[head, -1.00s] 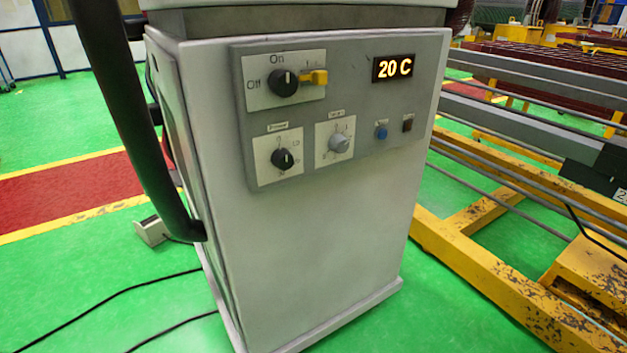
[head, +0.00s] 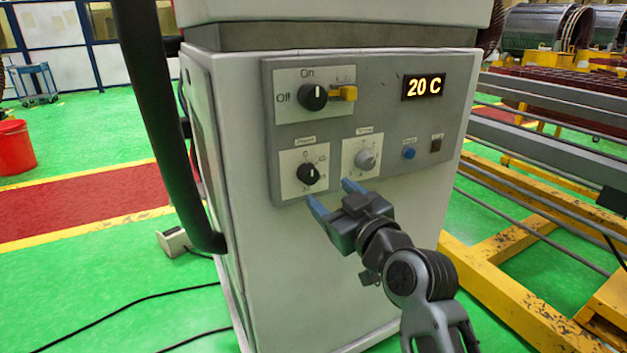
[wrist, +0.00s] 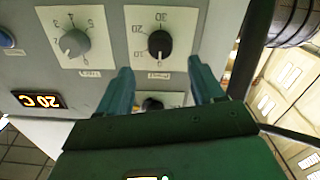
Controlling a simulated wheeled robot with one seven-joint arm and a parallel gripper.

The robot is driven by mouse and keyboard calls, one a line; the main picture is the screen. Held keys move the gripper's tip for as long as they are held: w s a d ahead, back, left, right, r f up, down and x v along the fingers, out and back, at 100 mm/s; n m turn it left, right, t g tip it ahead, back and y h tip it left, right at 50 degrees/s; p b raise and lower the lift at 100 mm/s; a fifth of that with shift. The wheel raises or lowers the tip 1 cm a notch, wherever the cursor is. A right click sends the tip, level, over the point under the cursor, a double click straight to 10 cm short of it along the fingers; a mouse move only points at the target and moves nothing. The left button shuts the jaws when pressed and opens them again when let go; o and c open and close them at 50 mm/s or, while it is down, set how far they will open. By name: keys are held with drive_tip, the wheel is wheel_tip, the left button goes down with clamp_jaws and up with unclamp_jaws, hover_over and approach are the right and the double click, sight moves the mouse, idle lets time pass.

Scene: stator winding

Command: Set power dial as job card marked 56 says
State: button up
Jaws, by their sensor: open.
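The power dial (head: 308,174) is a black knob on a white plate at the lower left of the panel. In the wrist view the black knob (wrist: 157,43) has a scale with 10, 20 and 30, and its pale mark seems to point to the picture's lower edge, near 0. My gripper (head: 331,193) is open and empty, its blue fingers pointing at the panel just below the dials, apart from the knob. In the wrist view the fingers (wrist: 160,68) stand either side of the plate's lower part. No job card is visible.
A grey timer dial (head: 365,159) is to the right of the power dial. Above are the on/off switch (head: 313,97) with a yellow tab and a display (head: 423,87) reading 20 C. A blue button (head: 409,153) is further right. A black hose (head: 160,130) hangs at the left.

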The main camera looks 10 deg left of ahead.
sight(312, 177)
drive_tip(key=shift+x, duration=4)
drive_tip(key=shift+r, duration=0.1)
drive_tip(key=shift+c, duration=0.3)
drive_tip(key=shift+s, duration=0.1)
drive_tip(key=c, duration=1)
